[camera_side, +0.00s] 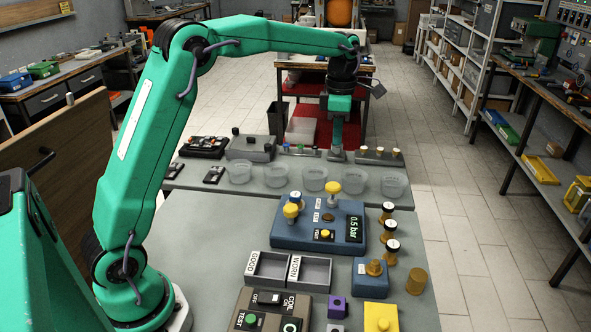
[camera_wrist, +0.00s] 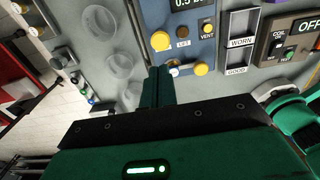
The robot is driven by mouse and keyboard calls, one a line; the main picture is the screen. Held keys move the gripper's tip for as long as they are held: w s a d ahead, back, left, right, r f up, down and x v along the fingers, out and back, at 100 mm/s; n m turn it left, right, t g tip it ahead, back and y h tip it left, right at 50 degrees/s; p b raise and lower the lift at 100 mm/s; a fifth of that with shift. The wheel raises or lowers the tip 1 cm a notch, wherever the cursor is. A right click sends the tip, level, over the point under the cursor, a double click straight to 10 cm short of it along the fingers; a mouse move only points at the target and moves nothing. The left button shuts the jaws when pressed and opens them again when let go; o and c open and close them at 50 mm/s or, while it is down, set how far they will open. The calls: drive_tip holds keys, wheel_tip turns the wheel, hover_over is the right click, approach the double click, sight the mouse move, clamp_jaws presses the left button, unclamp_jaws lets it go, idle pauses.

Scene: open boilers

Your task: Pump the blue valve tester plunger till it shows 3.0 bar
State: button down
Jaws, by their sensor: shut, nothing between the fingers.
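The blue valve tester (camera_side: 305,240) stands on the grey bench, and its green display (camera_side: 354,229) reads 0.5 bar. A yellow round knob (camera_side: 333,187) stands up at its far edge; it also shows in the wrist view (camera_wrist: 160,41). Another yellow knob (camera_side: 291,211) is at its left end, beside a small metal part (camera_wrist: 173,66). A yellow button (camera_side: 325,234) is on the near side. My gripper (camera_side: 337,154) points down beyond the tester, apart from it. Its fingers are shut and empty, and in the wrist view they (camera_wrist: 160,73) partly hide the bench.
Black-topped valves (camera_side: 391,228) stand to the tester's right. The GOOD and WORN tray (camera_side: 289,285) is in front. A blue block with a brass fitting (camera_side: 370,282) stands at the right.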

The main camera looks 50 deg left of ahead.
sight(333, 186)
wheel_tip(333, 186, down, 12)
drive_tip(key=shift+f, duration=0.1)
idle(0.5)
drive_tip(key=shift+f, duration=1.45)
wheel_tip(333, 186, up, 15)
drive_tip(key=shift+f, duration=0.2)
idle(1.1)
wheel_tip(333, 186, up, 2)
drive_tip(key=shift+w+r, duration=0.1)
drive_tip(key=shift+r, duration=0.15)
